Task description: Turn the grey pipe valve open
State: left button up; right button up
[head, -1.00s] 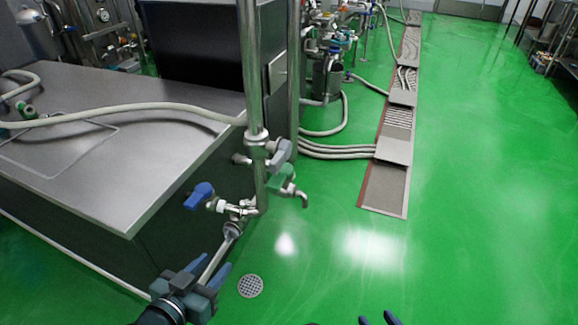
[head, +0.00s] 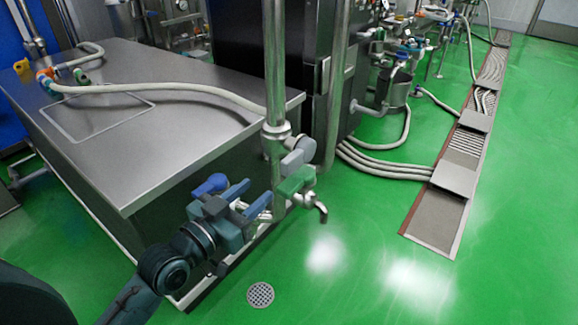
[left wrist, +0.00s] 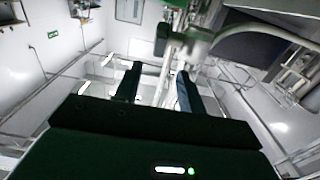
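The grey pipe valve (head: 298,155) sits on the upright steel pipe (head: 277,80), just below a joint. In the left wrist view the open fingers (left wrist: 157,88) point toward pale pipework, with a bit of green (left wrist: 175,3) at the top edge. My right gripper is out of view.
A steel-topped cabinet (head: 150,130) with a pale hose (head: 180,88) fills the left, close to my left arm. A second upright pipe (head: 337,90) stands behind the valves. Green floor with a round drain (head: 260,294) is open to the right.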

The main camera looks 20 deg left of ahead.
aim_at(284, 169)
pick_arm(q)
jog(key=x, duration=1.1)
jog(key=shift+b, duration=0.35)
jog(key=shift+c, duration=0.2)
grip_shut()
